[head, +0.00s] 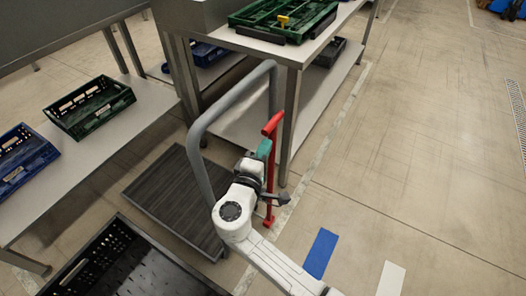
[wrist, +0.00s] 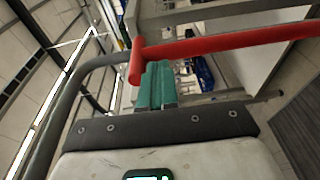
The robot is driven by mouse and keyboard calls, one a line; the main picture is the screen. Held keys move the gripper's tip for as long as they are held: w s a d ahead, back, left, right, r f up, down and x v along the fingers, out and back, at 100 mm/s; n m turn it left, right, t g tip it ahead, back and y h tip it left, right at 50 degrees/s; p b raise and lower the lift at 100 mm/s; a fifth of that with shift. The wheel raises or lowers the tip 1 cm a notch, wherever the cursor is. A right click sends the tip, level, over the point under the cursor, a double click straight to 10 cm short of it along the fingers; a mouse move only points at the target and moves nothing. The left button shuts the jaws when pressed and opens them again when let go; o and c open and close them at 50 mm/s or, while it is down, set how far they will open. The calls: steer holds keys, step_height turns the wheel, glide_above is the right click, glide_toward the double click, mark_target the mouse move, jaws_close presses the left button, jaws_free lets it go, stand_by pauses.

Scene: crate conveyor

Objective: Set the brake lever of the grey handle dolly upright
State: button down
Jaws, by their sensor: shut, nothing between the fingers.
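The grey handle dolly has a dark ribbed deck (head: 165,195) and a bent grey tube handle (head: 197,150); the handle also shows in the wrist view (wrist: 62,100). Its red brake lever (head: 272,180) stands about upright beside the handle, with a short crossbar at its top. In the wrist view the red lever (wrist: 230,45) runs across the upper picture, its crossbar end close to my fingertips. My gripper (head: 264,148) has teal fingers, shut and empty, right beside the upper lever. In the wrist view the fingertips (wrist: 158,66) overlap the lever's edge; I cannot tell whether they touch.
A steel table (head: 295,55) with a green crate (head: 300,30) stands just behind the dolly. A low shelf at left (head: 110,125) holds a green crate and a blue crate. A black crate (head: 75,270) is at bottom left.

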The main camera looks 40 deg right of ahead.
steer(key=v, duration=1.1)
steer(key=shift+f+p, duration=0.15)
steer(key=shift+p, duration=0.25)
steer(key=shift+w, duration=0.1)
steer(key=s+d+f+m+g+y, duration=0.4)
steer(key=s+d+f+g+y, duration=0.15)
steer(key=s+d+f, duration=0.4)
steer(key=s+a+f+m+g+y, duration=0.1)
steer(key=s+a+y, duration=0.2)
steer(key=s+y, duration=0.25)
steer(key=s+a+f+m+g+y, duration=0.1)
steer(key=s+a+f+y, duration=0.1)
steer(key=s+y, duration=0.35)
step_height(320, 180, up, 17)
steer(key=s+h+p, duration=0.1)
steer(key=p, duration=1.6)
steer(key=shift+s+a, duration=0.15)
steer(key=shift+s, duration=0.2)
